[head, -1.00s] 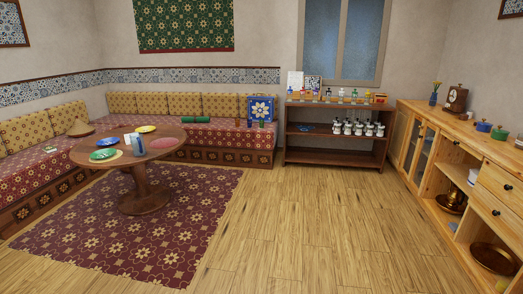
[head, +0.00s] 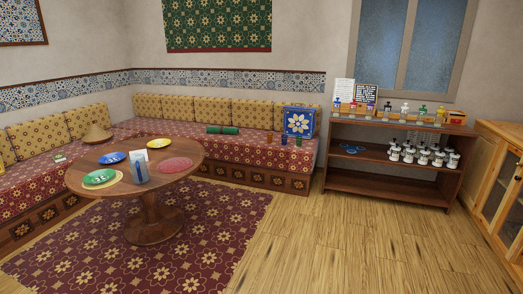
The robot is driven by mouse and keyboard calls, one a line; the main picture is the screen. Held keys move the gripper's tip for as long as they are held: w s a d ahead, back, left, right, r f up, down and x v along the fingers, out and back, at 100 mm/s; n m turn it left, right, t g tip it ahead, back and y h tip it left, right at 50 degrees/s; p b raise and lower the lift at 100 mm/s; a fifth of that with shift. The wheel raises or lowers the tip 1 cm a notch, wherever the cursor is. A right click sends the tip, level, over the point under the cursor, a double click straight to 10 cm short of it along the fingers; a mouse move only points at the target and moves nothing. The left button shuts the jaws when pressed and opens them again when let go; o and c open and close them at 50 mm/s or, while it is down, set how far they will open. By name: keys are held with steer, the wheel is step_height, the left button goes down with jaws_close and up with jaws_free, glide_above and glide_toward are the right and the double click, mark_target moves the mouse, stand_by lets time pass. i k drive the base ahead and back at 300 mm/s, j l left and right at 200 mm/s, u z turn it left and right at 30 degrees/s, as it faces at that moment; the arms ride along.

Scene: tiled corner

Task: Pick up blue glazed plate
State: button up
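The blue glazed plate (head: 112,158) lies on the round wooden table (head: 190,165), toward its back left. A green plate (head: 99,177) lies in front of it, a yellow plate (head: 158,143) at the back and a red-pink plate (head: 175,164) at the right. A light box-like item (head: 139,167) stands upright in the middle, close to the blue plate. My gripper is not in the head view.
A patterned rug (head: 225,230) lies under the table. A cushioned corner bench (head: 250,155) runs behind and left of it. Wooden shelves (head: 390,195) with bottles and jars stand at the right. The wooden floor (head: 340,250) in front is clear.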

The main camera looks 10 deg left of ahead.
mark_target(112, 158)
steer(key=i+j+u, duration=0.25)
steer(key=i+u, duration=0.15)
steer(key=i, duration=0.25)
steer(key=i+u, duration=0.45)
steer(key=i, duration=0.25)
steer(key=i+l+u, duration=0.25)
steer(key=i+u, duration=0.15)
steer(key=i, duration=0.25)
steer(key=i+j, duration=0.25)
steer(key=i, duration=0.25)
steer(key=i+j, duration=0.25)
steer(key=i, duration=0.25)
steer(key=i+j, duration=0.25)
steer(key=i, duration=0.25)
